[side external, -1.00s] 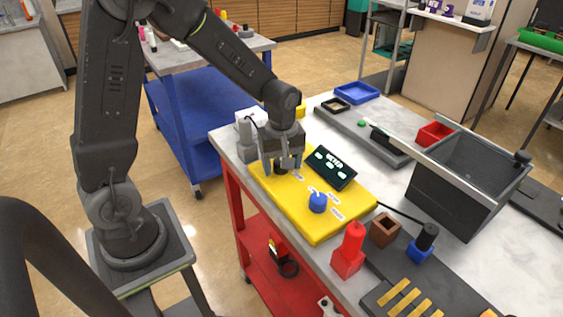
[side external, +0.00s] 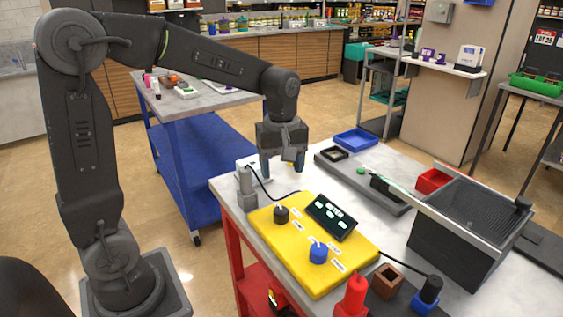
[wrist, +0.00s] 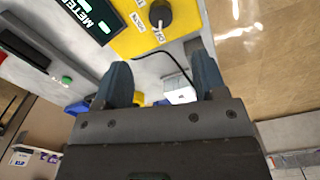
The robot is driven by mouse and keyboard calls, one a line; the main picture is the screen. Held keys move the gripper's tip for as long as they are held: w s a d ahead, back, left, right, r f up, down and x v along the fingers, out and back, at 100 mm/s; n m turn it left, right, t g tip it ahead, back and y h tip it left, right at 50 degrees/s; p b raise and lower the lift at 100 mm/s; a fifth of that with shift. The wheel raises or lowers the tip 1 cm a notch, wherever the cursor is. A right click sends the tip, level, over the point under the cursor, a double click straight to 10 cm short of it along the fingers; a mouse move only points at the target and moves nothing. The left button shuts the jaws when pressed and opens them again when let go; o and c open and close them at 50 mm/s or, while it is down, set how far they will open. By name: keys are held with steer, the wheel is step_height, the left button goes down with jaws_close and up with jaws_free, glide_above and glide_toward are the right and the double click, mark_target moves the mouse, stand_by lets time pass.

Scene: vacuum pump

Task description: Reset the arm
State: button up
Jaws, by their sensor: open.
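My gripper (side external: 283,162) is open and empty, raised above the back left part of the workbench. Its two blue-grey fingers point down, and in the wrist view my gripper (wrist: 163,80) shows nothing between its fingertips but bench surface and a cable beyond. The yellow panel (side external: 290,262) lies below, with a black knob (side external: 281,214) near its back left corner, a blue knob (side external: 318,253) nearer the front and a dark meter display (side external: 331,217). The black knob also shows in the wrist view (wrist: 160,14), clear of the fingers.
A grey pump-like device (side external: 246,188) stands at the bench's left edge. A dark bin (side external: 462,228), a red tray (side external: 432,181) and a blue tray (side external: 356,139) sit to the right and back. A red bottle-shaped piece (side external: 353,295) stands in front. The air above the panel is free.

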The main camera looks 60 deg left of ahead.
steer(key=shift+r, duration=0.35)
steer(key=s+d+r+m+t, duration=0.1)
steer(key=s+d+m+t, duration=0.1)
steer(key=s+m, duration=0.5)
steer(key=s+d+r+m+t, duration=0.2)
steer(key=s+d+m+t, duration=0.1)
steer(key=s+m, duration=0.4)
steer(key=shift+s+m+t, duration=0.3)
steer(key=shift+s+m, duration=0.1)
steer(key=shift+s, duration=0.1)
